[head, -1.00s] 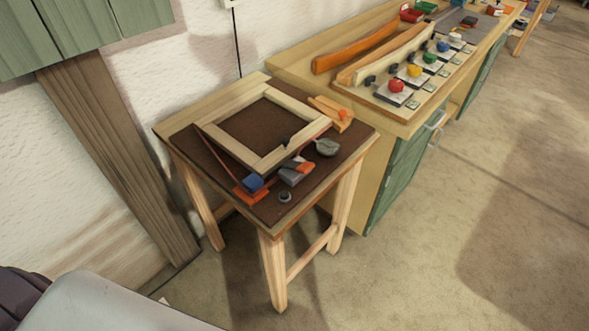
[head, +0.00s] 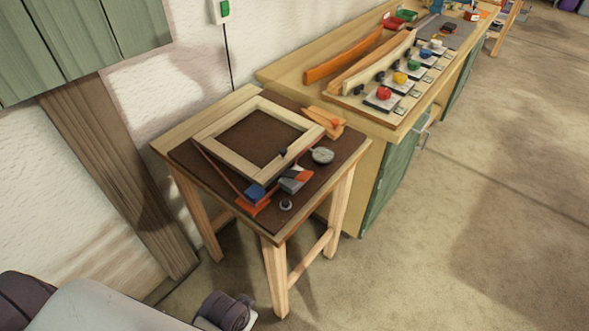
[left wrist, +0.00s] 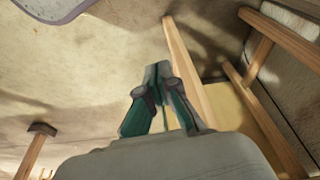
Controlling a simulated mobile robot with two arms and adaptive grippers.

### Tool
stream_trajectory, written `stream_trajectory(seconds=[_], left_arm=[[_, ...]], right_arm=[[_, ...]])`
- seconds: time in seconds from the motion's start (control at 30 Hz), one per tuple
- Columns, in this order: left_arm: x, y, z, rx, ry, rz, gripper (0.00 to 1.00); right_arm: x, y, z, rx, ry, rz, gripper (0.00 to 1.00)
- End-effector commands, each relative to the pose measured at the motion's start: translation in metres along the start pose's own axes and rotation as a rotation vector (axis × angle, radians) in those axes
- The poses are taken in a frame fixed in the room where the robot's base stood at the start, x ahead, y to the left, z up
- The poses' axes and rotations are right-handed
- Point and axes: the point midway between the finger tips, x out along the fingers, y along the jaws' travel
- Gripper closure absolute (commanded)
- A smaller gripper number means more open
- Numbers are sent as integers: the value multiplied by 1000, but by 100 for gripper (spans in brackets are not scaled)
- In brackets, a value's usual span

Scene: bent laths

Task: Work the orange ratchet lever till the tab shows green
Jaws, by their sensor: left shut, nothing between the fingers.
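A pale wooden frame (head: 222,154) lies on the dark top of a small work table (head: 317,202). A thin reddish strap (head: 222,171) runs along its left side to a blue and orange piece (head: 254,196) at the front. Beside that piece sits a small grey block with an orange part (head: 303,175), which looks like the ratchet and its lever. I cannot make out the tab or its colour. My left gripper (left wrist: 158,70) is shut and empty in the left wrist view, with floor and wooden legs beyond it. My right gripper is not in view.
A round grey piece (head: 322,155) and a small dark ring (head: 286,205) lie near the ratchet. A long bench (head: 292,75) with curved laths stands behind. Floor at right is clear.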

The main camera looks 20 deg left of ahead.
Motion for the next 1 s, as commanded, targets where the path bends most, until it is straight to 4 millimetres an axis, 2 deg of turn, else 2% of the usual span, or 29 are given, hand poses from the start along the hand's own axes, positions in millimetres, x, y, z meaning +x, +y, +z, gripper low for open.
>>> stream_trajectory(seconds=[0.03, 0.17, 0.23, 0.3, 0.4, 0.57, 0.7, 0.83, 1.0], left_arm=[[-23, -3, -13, -2, 26, 0, 100], [-74, -8, -43, -6, 104, 11, 100], [-103, -12, -66, -6, 179, 28, 100], [-130, -15, -96, -5, 289, 63, 100], [-155, -17, -137, -13, 450, 137, 100], [-184, -27, -191, -56, 661, 259, 100], [-210, -46, -231, -120, 823, 360, 100], [-232, -65, -258, -181, 934, 429, 100], [-247, -78, -273, -222, 1003, 471, 100]], right_arm=[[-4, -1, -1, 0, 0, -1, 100], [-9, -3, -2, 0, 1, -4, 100], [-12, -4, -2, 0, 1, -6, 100], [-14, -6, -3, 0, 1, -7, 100], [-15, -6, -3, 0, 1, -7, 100], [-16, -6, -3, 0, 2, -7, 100], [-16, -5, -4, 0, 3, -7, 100], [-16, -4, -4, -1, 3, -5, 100], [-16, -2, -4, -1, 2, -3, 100]])
